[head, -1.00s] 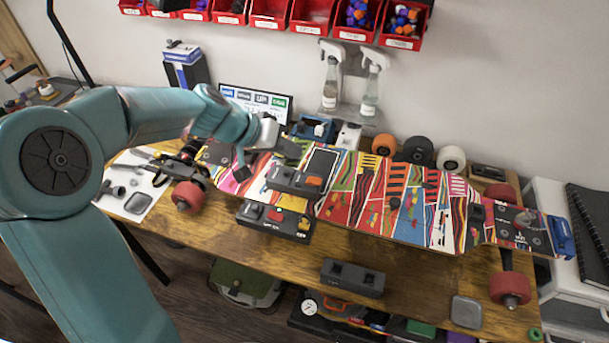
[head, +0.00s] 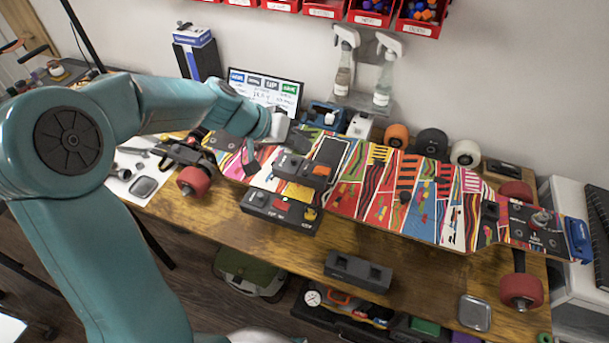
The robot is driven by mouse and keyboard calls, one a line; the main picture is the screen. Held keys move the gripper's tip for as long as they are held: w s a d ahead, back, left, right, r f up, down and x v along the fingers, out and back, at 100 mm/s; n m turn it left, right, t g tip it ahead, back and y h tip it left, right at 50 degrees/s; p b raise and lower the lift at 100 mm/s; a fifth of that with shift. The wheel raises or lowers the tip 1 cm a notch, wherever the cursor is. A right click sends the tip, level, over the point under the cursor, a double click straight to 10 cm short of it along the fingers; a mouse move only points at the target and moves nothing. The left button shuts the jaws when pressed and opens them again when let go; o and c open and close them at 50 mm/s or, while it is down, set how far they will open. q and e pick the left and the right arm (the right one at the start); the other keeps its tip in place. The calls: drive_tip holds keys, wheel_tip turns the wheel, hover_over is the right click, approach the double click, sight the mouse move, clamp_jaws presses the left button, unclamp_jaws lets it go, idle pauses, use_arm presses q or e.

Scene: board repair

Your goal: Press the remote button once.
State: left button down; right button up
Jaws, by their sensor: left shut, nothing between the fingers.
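Two dark control boxes at the left half of the skateboard could be the remote; I cannot tell which. One, with an orange-red button (head: 321,170), is a grey-black box (head: 297,174) on the deck. The other is a black box (head: 280,212) at the deck's front edge, with a red and an orange-yellow part on top. My left gripper (head: 298,138) is shut and empty. It appears above the deck's back left part, behind both boxes in the picture and apart from their buttons. My right gripper is not in view.
The colourful skateboard deck (head: 425,206) spans the wooden bench (head: 420,283). Spray bottles (head: 383,75), a blue device (head: 325,115) and loose wheels (head: 432,143) stand behind it. A black two-socket box (head: 357,271) and a small grey tray (head: 474,312) lie in front.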

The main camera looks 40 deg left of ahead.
use_arm(q)
drive_tip(key=b, duration=0.3)
hover_over(305, 174)
drive_tip(key=f, duration=0.4)
drive_tip(key=shift+s+a+f, duration=0.2)
drive_tip(key=shift+a+f, duration=0.2)
drive_tip(key=shift+s+f+b, duration=0.1)
drive_tip(key=shift+f+b, duration=0.4)
drive_tip(key=shift+b, duration=0.1)
idle(0.7)
drive_tip(key=shift+f+b, duration=0.4)
drive_tip(key=shift+b, duration=0.3)
